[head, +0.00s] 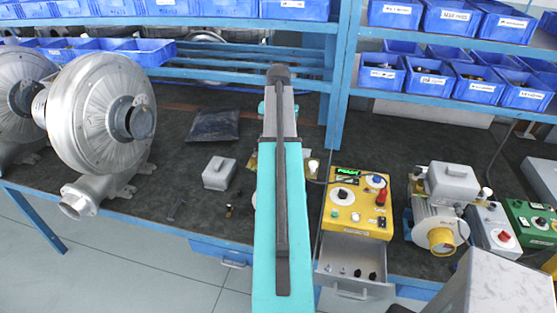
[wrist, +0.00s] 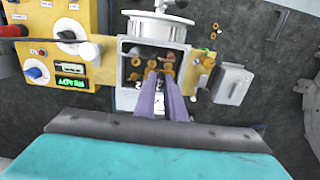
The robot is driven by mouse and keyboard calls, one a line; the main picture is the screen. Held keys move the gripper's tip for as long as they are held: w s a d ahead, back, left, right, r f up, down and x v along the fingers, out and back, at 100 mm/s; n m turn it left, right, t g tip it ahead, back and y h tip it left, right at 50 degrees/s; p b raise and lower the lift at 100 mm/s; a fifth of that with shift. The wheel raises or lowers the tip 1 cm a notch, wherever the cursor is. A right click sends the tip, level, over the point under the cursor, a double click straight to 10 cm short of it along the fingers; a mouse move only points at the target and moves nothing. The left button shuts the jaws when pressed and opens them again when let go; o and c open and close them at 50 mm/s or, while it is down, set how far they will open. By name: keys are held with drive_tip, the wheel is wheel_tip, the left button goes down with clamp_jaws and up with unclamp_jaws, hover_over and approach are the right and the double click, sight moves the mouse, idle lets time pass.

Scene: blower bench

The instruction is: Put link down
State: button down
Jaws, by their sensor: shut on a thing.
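In the wrist view my gripper (wrist: 161,73) points into an open terminal box (wrist: 135,70) on a small machine with a white round body. Its two purple fingers are close together and shut on a small link, which is mostly hidden between the fingertips. Several brass terminals (wrist: 136,76) show around the tips. I cannot tell whether the link touches them. In the head view my arm hides the gripper, the link and most of this machine.
A yellow tester (head: 357,207) with a lit display stands right of my arm, above an open drawer (head: 352,262). A grey cover (head: 220,172) lies left of it. Small brass parts (wrist: 214,31) lie on the dark bench. A large blower (head: 100,115) stands at left.

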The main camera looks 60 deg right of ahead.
idle(0.3)
drive_tip(key=w+a+f+n+b, duration=0.3)
drive_tip(key=w+a+n, duration=0.2)
drive_tip(key=w+a, duration=0.65)
drive_tip(key=w+a+f+n+b, duration=0.4)
drive_tip(key=w+a, duration=0.5)
drive_tip(key=a, duration=0.6)
drive_tip(key=w+a+f+n+b, duration=0.2)
drive_tip(key=a+n, duration=0.3)
drive_tip(key=a, duration=1.1)
drive_tip(key=w+a+f+n+b, duration=0.2)
drive_tip(key=a+n, duration=0.4)
drive_tip(key=a, duration=1)
drive_tip(key=shift+w+a+f, duration=0.2)
drive_tip(key=shift+w+f, duration=0.45)
drive_tip(key=shift+f, duration=0.15)
